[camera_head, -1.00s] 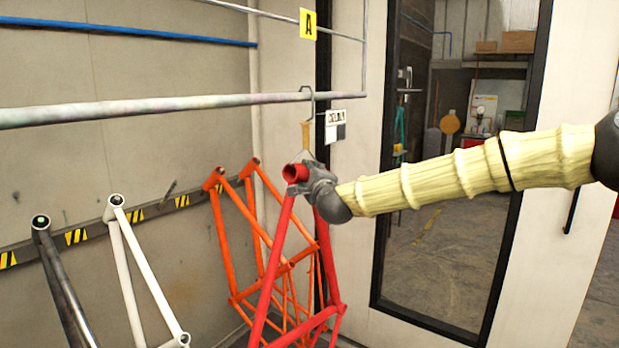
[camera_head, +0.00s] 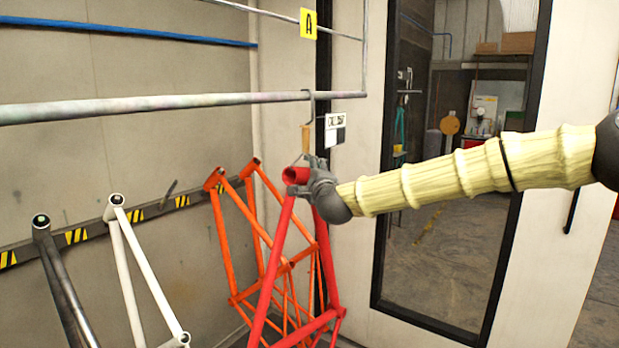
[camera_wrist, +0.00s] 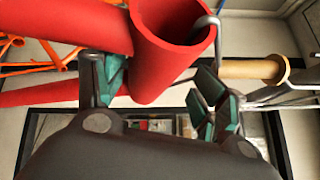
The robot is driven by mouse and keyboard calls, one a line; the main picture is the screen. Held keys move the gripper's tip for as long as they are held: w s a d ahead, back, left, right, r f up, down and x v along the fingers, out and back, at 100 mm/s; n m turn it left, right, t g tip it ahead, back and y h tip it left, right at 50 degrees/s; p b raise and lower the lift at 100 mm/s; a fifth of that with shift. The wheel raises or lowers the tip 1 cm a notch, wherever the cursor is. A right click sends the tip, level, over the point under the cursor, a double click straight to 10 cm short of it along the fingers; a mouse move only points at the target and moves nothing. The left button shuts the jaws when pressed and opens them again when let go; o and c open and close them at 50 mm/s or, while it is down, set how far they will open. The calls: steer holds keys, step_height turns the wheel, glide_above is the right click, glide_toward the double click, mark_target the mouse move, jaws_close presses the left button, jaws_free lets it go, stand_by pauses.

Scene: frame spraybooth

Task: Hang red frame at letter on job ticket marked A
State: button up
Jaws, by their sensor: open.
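The red frame (camera_head: 272,275) hangs upright, its head tube at the top. A grey hook (camera_head: 312,108) with a tan wooden sleeve (camera_head: 306,138) sits over the thick rail (camera_head: 150,106), below the yellow plate marked A (camera_head: 308,23). In the wrist view the hook's lower bend (camera_wrist: 205,24) catches the rim of the red head tube (camera_wrist: 165,65). My gripper (camera_head: 312,182) is at the head tube; in the wrist view its green-padded fingers (camera_wrist: 158,92) stand apart on either side of the tube.
Orange frames (camera_head: 236,225) stand close behind and left of the red one. A white frame (camera_head: 128,270) and a dark frame (camera_head: 62,275) are further left. A black-edged glass door (camera_head: 455,180) is behind my arm. The rail left of the hook is clear.

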steer(key=shift+f, duration=0.35)
steer(key=v, duration=1.1)
steer(key=s+a+f+n+g, duration=0.1)
steer(key=s+f+n+g, duration=0.1)
steer(key=f, duration=0.9)
steer(key=s+f+n+g, duration=0.2)
steer(key=s+f, duration=0.1)
steer(key=f, duration=0.8)
steer(key=s+d+f+n+g, duration=0.1)
steer(key=s+f+n+g, duration=0.1)
steer(key=s+f, duration=0.45)
steer(key=s+d+f+n+g, duration=0.1)
steer(key=s+f+n, duration=0.15)
steer(key=f, duration=0.75)
steer(key=s+d+f+n+g, duration=0.1)
steer(key=s+f+g, duration=0.1)
steer(key=s+f, duration=0.45)
steer(key=s+d+f+n+g+h, duration=0.1)
steer(key=s+d+f, duration=0.4)
steer(key=s, duration=0.6)
steer(key=s+d+f+n+g+h, duration=0.2)
steer(key=s+d+f+n+g, duration=0.2)
steer(key=s+f, duration=0.5)
steer(key=s+d+f+n+g+h, duration=0.1)
steer(key=s+d+f+n+g, duration=0.2)
steer(key=s+d+f, duration=0.4)
steer(key=s+d, duration=0.1)
steer(key=s, duration=0.5)
steer(key=shift+s+f+n, duration=0.25)
steer(key=shift+s+n, duration=0.1)
